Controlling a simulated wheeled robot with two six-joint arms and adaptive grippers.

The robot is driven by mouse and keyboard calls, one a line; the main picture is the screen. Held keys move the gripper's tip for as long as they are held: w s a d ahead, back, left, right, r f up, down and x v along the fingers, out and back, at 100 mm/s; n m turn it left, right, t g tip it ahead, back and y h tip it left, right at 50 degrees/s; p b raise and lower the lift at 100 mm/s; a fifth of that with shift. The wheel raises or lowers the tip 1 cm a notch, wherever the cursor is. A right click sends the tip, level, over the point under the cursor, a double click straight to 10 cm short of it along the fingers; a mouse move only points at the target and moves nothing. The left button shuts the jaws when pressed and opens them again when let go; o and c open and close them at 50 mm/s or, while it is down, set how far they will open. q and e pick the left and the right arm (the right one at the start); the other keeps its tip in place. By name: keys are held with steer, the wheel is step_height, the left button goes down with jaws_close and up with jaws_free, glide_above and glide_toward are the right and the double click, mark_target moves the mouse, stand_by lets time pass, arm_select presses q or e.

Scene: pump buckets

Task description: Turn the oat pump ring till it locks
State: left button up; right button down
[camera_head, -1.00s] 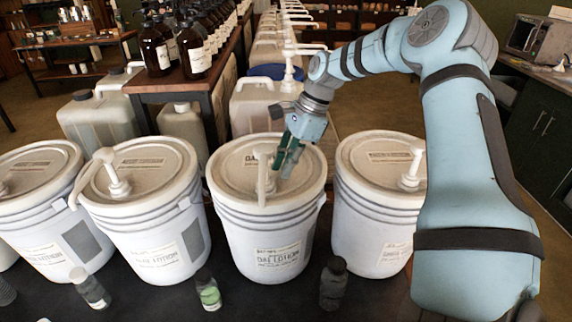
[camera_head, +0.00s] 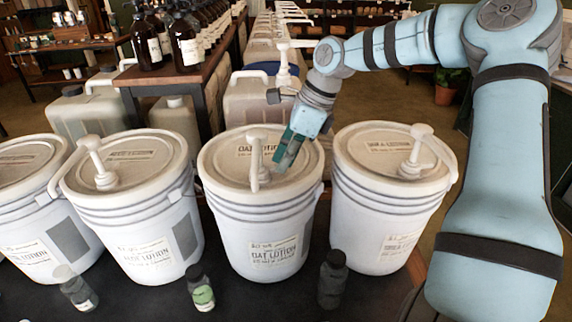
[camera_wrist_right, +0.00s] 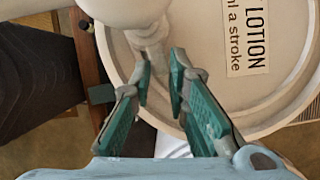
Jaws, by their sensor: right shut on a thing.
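The oat lotion bucket (camera_head: 262,215) stands in the middle of the row, its white lid facing up. Its white pump (camera_head: 256,160) stands upright on the lid with the spout toward me. My right gripper (camera_head: 286,156) reaches down from behind, just right of the pump. In the right wrist view its green fingers (camera_wrist_right: 160,78) are on either side of the pump's lower neck (camera_wrist_right: 150,58), where the ring is. The gripper is shut on the ring, which is mostly hidden by the fingers and pump head. My left gripper is not in view.
Similar pump buckets stand close on the left (camera_head: 130,205) and right (camera_head: 385,200). Small bottles, one with a green label (camera_head: 201,290) and one dark (camera_head: 332,280), stand in front. Jugs and a wooden shelf (camera_head: 185,80) are behind.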

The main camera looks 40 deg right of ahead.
steer(key=shift+s+a+f+m+b, duration=0.35)
steer(key=shift+s+m+b, duration=0.1)
steer(key=shift+m+b, duration=0.65)
steer(key=shift+s+a+r+m+t+h+b, duration=0.25)
steer(key=shift+m+h+b, duration=0.2)
steer(key=shift+b, duration=0.25)
steer(key=shift+w+d, duration=0.1)
steer(key=c, duration=1.7)
jaws_free()
steer(key=shift+w, duration=0.1)
steer(key=shift+o, duration=0.7)
steer(key=shift+w, duration=0.3)
steer(key=v, duration=1.2)
